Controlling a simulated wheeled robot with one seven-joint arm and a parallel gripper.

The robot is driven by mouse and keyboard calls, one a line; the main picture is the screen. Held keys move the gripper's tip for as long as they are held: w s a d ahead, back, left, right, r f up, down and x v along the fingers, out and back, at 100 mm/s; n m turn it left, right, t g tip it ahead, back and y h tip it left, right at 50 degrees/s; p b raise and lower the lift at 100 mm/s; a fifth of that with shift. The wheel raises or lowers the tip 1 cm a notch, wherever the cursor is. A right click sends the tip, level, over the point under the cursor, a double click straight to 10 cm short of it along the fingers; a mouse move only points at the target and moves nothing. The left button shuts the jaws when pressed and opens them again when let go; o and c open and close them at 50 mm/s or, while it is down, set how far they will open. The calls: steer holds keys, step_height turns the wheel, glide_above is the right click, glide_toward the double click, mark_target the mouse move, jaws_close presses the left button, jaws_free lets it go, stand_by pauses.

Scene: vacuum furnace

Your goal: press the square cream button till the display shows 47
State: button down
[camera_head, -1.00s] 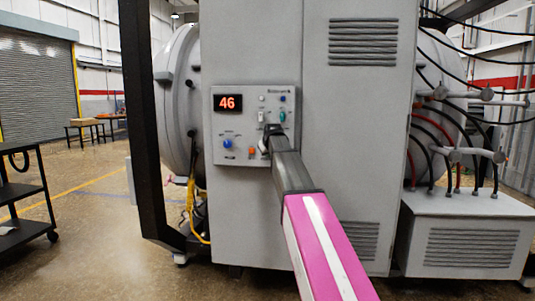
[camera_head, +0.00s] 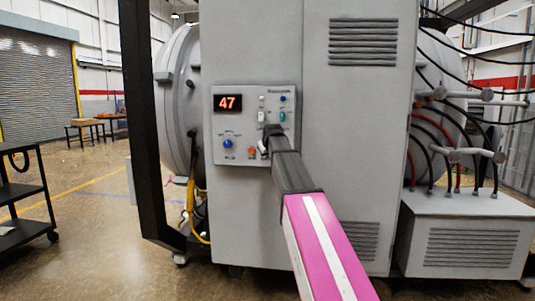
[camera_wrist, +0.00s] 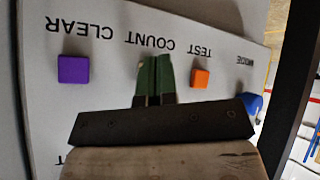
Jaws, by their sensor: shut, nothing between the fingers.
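The control panel (camera_head: 243,104) is on the front of the grey cabinet. Its display (camera_head: 228,103) shows 47 in red digits. My gripper (camera_wrist: 154,60) is shut and empty, its two green fingers side by side, pointing at the panel just below the COUNT label (camera_wrist: 150,40). In the head view my arm reaches to the lower right part of the panel. I cannot make out the square cream button; the place under COUNT is covered by my fingers. Whether the fingertips touch the panel cannot be told.
In the wrist view, which is upside down, a purple button (camera_wrist: 73,69) sits under CLEAR and an orange button (camera_wrist: 200,78) under TEST, either side of my fingers. A blue knob (camera_head: 228,143) is at the panel's lower left. A dark post (camera_head: 142,120) stands left of the cabinet.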

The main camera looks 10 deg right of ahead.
steer(key=shift+s, duration=0.15)
steer(key=s, duration=0.1)
steer(key=s+a, duration=0.1)
steer(key=s, duration=0.2)
steer(key=shift+s+a, duration=0.3)
steer(key=shift+s, duration=0.05)
stand_by(0.4)
stand_by(0.4)
steer(key=s+f+m+g, duration=0.1)
steer(key=s+f+g, duration=0.4)
steer(key=f, duration=1.2)
steer(key=s+f+m+g, duration=0.2)
steer(key=s+f+g, duration=0.2)
steer(key=s+f, duration=2.6)
steer(key=shift+f+m, duration=0.15)
steer(key=shift+m, duration=0.25)
